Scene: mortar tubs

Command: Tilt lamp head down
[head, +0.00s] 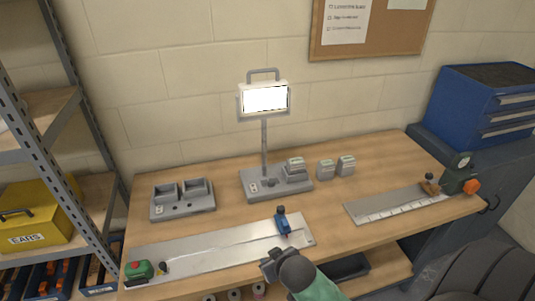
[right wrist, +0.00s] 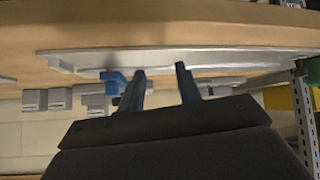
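The lamp stands in the middle of the bench at the back. Its lamp head (head: 264,99) is a lit white rectangular panel in a grey frame, with a handle on top, facing forward. It sits on an upright grey post (head: 264,145) rising from a grey base (head: 257,184). My right gripper (head: 268,261) is low at the bench's front edge, well below and in front of the lamp head. In the right wrist view its two fingers (right wrist: 161,71) are apart with nothing between them. The lamp head is not discernible there. My left gripper is not in view.
A long metal plate (head: 215,250) with a blue clamp (head: 282,222) lies between my right gripper and the lamp. A grey double holder (head: 182,198), small grey blocks (head: 326,170) and a second metal rail (head: 395,205) are on the bench (head: 330,205). Shelving stands left.

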